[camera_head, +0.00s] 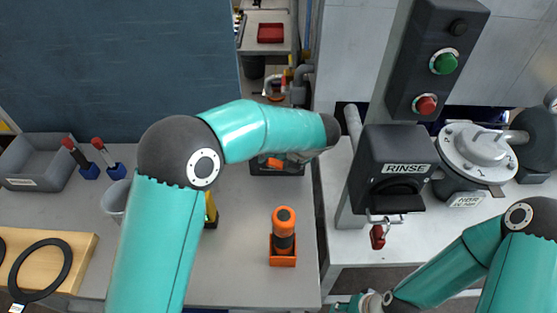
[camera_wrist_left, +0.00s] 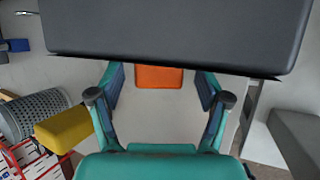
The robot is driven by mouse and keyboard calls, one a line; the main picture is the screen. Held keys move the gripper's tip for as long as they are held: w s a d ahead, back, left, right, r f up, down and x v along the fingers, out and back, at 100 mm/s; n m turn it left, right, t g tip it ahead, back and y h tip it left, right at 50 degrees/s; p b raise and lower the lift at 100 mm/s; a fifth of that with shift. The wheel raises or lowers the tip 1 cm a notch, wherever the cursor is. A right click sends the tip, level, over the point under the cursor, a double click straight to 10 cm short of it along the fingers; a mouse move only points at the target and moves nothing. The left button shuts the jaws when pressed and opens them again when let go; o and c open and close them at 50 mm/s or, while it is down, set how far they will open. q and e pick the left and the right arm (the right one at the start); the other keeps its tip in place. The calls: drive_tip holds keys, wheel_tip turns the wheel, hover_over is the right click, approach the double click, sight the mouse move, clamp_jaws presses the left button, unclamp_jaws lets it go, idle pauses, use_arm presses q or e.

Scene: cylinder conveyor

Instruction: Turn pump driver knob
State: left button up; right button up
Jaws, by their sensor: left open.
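The name "pump driver knob" is not readable on anything here. A dark box (camera_head: 278,172) with a small orange part (camera_head: 275,163) stands partly hidden behind my left forearm; this may be the pump driver. My left gripper sits beyond the forearm, mostly hidden in the head view. In the left wrist view my left gripper (camera_wrist_left: 160,88) is open and empty. An orange block (camera_wrist_left: 160,77) shows between its fingers. A large dark box (camera_wrist_left: 175,35) fills the top of that view, close to the camera. My right gripper (camera_head: 362,302) is partly visible at the bottom edge.
An orange-capped tool (camera_head: 284,225) stands in an orange holder on the table. A yellow object (camera_wrist_left: 62,128) and mesh bin (camera_wrist_left: 32,112) are at left. The RINSE unit (camera_head: 400,150), metal lidded vessel (camera_head: 478,155) and button box (camera_head: 425,70) stand at right.

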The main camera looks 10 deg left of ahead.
use_arm(q)
drive_tip(key=shift+c, duration=0.2)
drive_tip(key=c, duration=1.1)
drive_tip(key=shift+a+r+h, duration=0.1)
drive_tip(key=shift+a+h, duration=0.15)
drive_tip(key=shift+h, duration=0.55)
drive_tip(key=shift+n+h+p, duration=0.3)
drive_tip(key=shift+h, duration=0.3)
drive_tip(key=o, duration=1.1)
drive_tip(key=shift+o, duration=0.2)
